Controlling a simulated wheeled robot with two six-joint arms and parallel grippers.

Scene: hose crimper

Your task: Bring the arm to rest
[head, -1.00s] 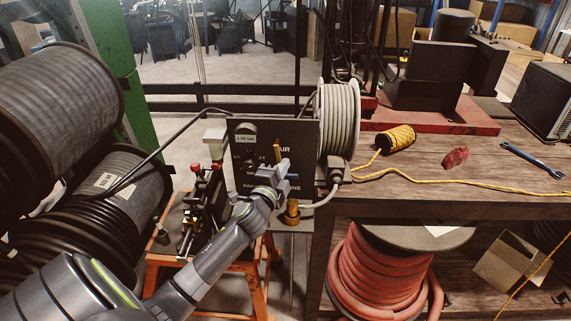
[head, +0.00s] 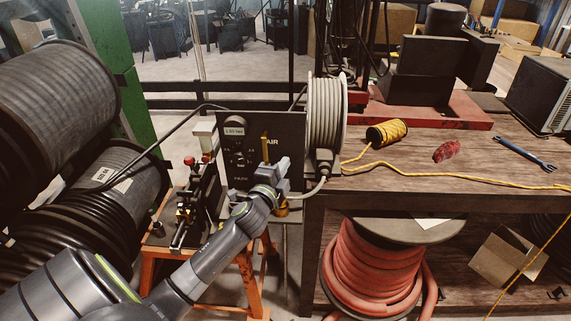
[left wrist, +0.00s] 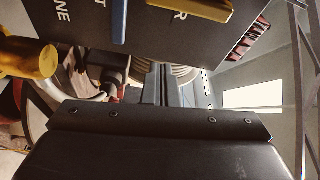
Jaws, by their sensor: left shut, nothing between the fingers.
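My left arm reaches up from the lower left of the head view. Its gripper (head: 277,166) is in front of the lower right part of a dark control panel (head: 290,130), just below a yellow lever (head: 265,148). In the left wrist view the narrow fingers (left wrist: 168,85) are shut with nothing held. The panel (left wrist: 190,45) crosses the top of that view, with the yellow lever (left wrist: 205,8) and a blue lever (left wrist: 119,20). My right gripper is out of view.
A white hose reel (head: 327,110) stands right of the panel, beside the wooden bench (head: 400,185). A red-handled machine (head: 196,205) on an orange stand (head: 250,285) is left of my wrist. Large black hose spools (head: 60,90) fill the left. A red hose reel (head: 375,270) is below the bench.

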